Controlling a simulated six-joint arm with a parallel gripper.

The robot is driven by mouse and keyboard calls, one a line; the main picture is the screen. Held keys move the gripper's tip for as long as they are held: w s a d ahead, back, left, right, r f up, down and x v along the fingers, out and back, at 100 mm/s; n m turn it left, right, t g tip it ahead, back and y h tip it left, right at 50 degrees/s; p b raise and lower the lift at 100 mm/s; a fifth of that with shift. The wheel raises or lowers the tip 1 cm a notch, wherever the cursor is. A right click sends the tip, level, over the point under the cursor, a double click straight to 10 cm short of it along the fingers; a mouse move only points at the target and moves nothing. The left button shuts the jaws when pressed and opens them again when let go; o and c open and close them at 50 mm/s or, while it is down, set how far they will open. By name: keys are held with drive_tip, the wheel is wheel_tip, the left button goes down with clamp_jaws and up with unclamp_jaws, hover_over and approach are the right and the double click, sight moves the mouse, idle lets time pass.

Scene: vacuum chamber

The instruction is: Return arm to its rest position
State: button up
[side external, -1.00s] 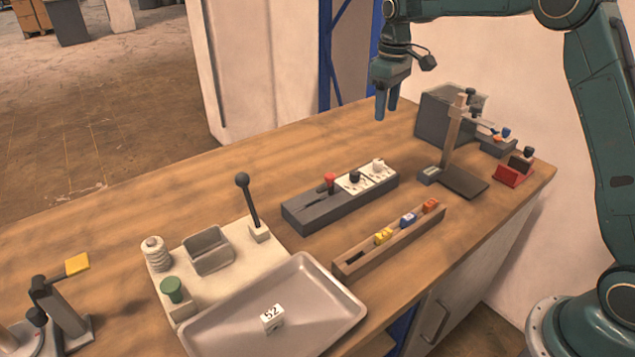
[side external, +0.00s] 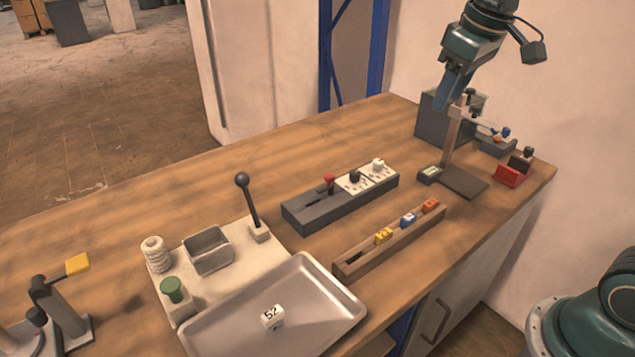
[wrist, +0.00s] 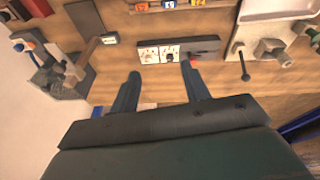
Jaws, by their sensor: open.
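My gripper (side external: 452,88) is raised at the upper right of the side view, in front of the dark box and the post stand as seen there. In the wrist view its two fingers (wrist: 160,85) are spread apart with nothing between them. The wrist view looks down on the bench from above. Most of my arm is outside the side view; part of my base shows at the lower right.
A post stand (side external: 452,145) and dark box (side external: 428,122) stand near my gripper. A control box (side external: 310,210), a wooden rack (side external: 352,265) with coloured blocks, a grey tray (side external: 230,330) and a lever fixture (side external: 225,275) occupy the bench. The air above them is clear.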

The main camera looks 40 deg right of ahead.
drive_tip(key=s+a+f+t, duration=0.1)
drive_tip(key=s+f, duration=0.1)
drive_tip(key=s, duration=0.6)
drive_tip(key=s+a+f+m+t, duration=0.1)
drive_tip(key=s+f, duration=0.1)
drive_tip(key=s, duration=0.7)
drive_tip(key=shift+s+a+f+m+t, duration=0.25)
drive_tip(key=shift+s+a+m+t, duration=0.05)
